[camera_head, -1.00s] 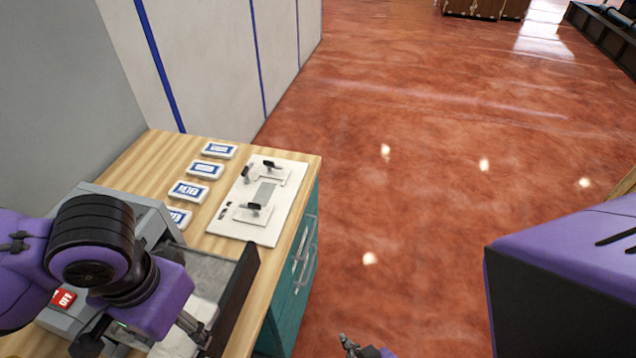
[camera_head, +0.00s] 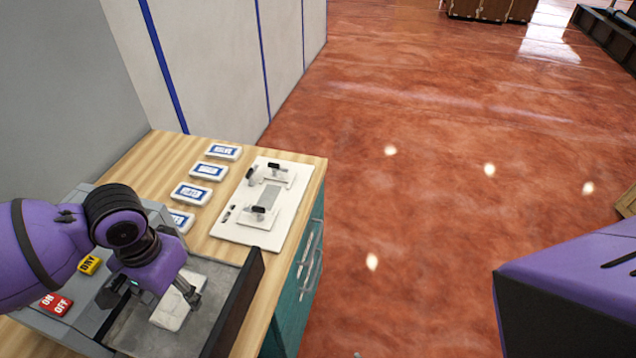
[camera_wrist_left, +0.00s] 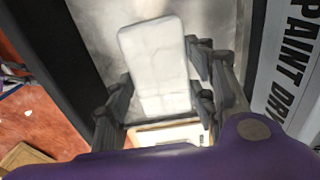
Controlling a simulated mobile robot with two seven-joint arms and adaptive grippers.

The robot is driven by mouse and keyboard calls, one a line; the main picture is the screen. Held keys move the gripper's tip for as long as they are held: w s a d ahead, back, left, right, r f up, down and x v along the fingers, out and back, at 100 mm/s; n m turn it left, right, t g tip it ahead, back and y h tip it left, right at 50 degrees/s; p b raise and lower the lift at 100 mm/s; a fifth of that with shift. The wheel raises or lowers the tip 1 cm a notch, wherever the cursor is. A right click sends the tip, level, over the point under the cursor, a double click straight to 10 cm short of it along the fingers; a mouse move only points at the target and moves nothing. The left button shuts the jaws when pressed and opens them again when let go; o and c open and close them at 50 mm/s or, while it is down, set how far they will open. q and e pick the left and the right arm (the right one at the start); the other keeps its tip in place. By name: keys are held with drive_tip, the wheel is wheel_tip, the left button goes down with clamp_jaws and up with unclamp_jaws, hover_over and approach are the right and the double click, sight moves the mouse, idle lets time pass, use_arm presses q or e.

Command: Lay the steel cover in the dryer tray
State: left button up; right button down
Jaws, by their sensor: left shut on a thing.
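The steel cover (camera_head: 172,309) is a pale, flat rectangular plate with rounded corners. It is within the outline of the dryer tray (camera_head: 222,279), an open grey-floored drawer with a dark front wall. My left gripper (camera_head: 188,293) is shut on the cover. In the left wrist view the cover (camera_wrist_left: 158,60) lies between the two fingers, its far end over the grey tray floor. I cannot tell whether the cover touches that floor. My right gripper is not clearly in view; only a purple part of my right side shows.
The grey dryer body has a yellow DRY label (camera_head: 89,265) and red ON/OFF buttons (camera_head: 56,304). A white board (camera_head: 240,231) with black-tipped fixtures stands behind the tray on the wooden counter (camera_head: 165,155). Several blue-and-white labels (camera_head: 208,171) lie beside it. Open floor lies right.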

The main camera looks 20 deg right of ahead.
sight(178, 297)
use_arm(q)
drive_tip(key=shift+w+f, duration=0.15)
drive_tip(key=shift+f, duration=0.75)
drive_tip(key=shift+w+f, duration=0.1)
drive_tip(key=shift+f, duration=0.75)
drive_tip(key=shift+f, duration=0.1)
drive_tip(key=o, duration=1.6)
wheel_tip(178, 297, up, 12)
drive_tip(key=shift+r+p, duration=0.1)
drive_tip(key=shift+p, duration=0.25)
